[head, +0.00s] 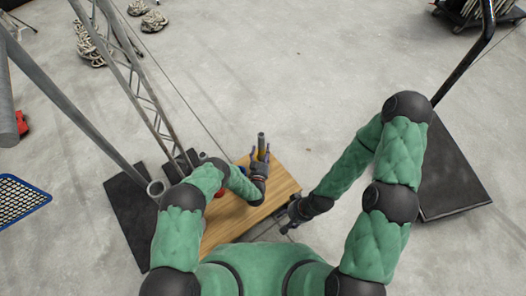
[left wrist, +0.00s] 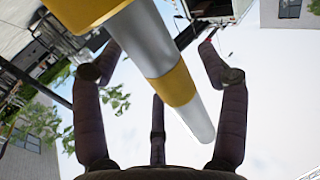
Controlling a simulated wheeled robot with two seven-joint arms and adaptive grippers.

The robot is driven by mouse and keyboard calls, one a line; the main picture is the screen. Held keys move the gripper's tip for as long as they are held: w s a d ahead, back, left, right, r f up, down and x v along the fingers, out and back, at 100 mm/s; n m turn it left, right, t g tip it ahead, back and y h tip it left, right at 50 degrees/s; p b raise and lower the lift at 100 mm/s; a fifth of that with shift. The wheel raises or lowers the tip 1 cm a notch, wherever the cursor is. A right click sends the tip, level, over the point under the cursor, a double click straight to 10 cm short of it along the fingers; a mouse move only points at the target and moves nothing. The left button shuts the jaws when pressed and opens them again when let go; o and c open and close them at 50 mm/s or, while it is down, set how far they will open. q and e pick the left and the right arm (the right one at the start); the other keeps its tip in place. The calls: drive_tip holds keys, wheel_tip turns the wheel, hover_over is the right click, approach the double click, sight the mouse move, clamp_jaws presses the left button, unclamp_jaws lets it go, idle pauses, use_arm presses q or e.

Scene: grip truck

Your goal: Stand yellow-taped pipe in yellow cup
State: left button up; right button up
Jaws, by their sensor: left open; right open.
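The yellow-taped pipe (head: 262,139) rises at my left gripper (head: 260,158) above the wooden table in the head view. In the left wrist view the silver pipe (left wrist: 151,45) runs tilted between the spread fingers of my left gripper (left wrist: 157,55), with a yellow band (left wrist: 175,87) around it. The fingers are open and stand apart from the pipe. A wider yellow part (left wrist: 88,12) surrounds the pipe at the top edge; I cannot tell whether it is the yellow cup. My right gripper (head: 288,221) is open beside the table's right edge, away from the pipe.
The wooden table (head: 284,181) is partly hidden by my left arm. A small red thing (head: 219,192) shows beside that arm. Metal stands and a truss (head: 140,85) rise on the left from a black base (head: 128,205). A black plate (head: 455,185) lies at right.

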use_arm(q)
drive_tip(key=s+a, duration=0.2)
drive_tip(key=s, duration=0.9)
drive_tip(key=shift+s, duration=0.4)
